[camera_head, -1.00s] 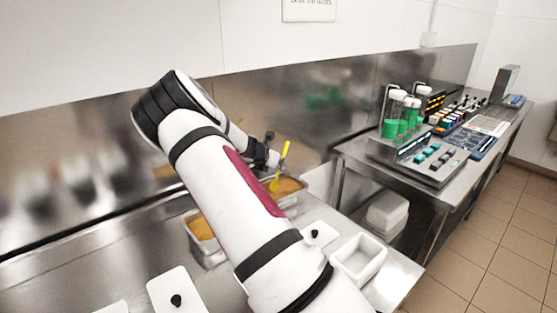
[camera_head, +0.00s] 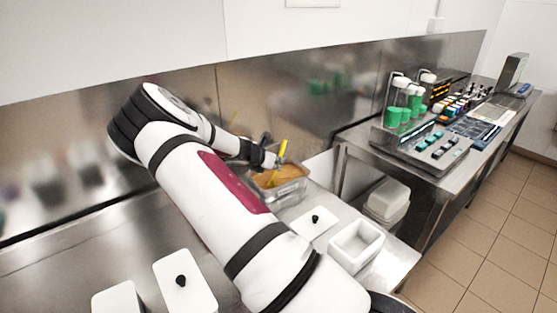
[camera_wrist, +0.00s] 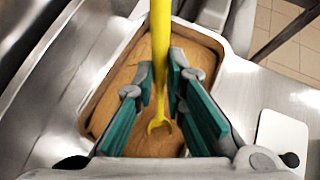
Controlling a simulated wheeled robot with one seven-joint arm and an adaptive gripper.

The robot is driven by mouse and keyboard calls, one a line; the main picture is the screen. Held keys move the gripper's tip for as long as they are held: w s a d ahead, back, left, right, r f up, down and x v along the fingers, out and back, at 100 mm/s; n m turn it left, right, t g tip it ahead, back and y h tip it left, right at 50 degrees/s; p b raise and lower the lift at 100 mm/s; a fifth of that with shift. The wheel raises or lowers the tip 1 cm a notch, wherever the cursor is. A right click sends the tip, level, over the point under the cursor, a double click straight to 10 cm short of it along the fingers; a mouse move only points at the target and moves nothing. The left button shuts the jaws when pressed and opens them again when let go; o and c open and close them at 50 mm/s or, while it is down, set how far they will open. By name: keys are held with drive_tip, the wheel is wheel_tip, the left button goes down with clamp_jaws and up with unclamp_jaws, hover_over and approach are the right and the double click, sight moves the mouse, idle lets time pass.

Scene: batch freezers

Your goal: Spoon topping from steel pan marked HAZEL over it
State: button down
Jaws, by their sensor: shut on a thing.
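My gripper (camera_head: 270,160) is shut on a yellow spoon (camera_head: 283,152). In the wrist view the gripper (camera_wrist: 162,85) has teal pads on either side of the spoon's yellow shaft (camera_wrist: 160,40). The spoon stands near upright, its forked-looking lower end (camera_wrist: 159,124) over or in the brown topping. The steel pan (camera_head: 290,190) holds this tan-brown topping; its rim also shows in the wrist view (camera_wrist: 205,33). I cannot tell whether the spoon's end touches the topping. No HAZEL marking is readable. What the topping goes over is not clearly visible.
White lids with black knobs lie on the steel counter, one beside the pan (camera_head: 311,226) and another at front (camera_head: 185,288). An open white tub (camera_head: 357,243) sits near the counter's right end. A second bench with green-filled dispensers (camera_head: 403,105) and a control console stands at right.

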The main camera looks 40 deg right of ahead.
drive_tip(key=shift+s+a+p, duration=0.25)
drive_tip(key=shift+a, duration=0.45)
drive_tip(key=shift+s+a+p, duration=0.2)
drive_tip(key=shift+s+a, duration=0.05)
drive_tip(key=shift+a, duration=0.4)
drive_tip(key=shift+w+d+f+y+b, duration=0.1)
drive_tip(key=shift+d+f+y+b, duration=0.2)
drive_tip(key=shift+y+b, duration=0.15)
drive_tip(key=shift+w+d+f+g+y+b, duration=0.35)
drive_tip(key=shift+y+b, duration=0.3)
drive_tip(key=shift+b, duration=0.55)
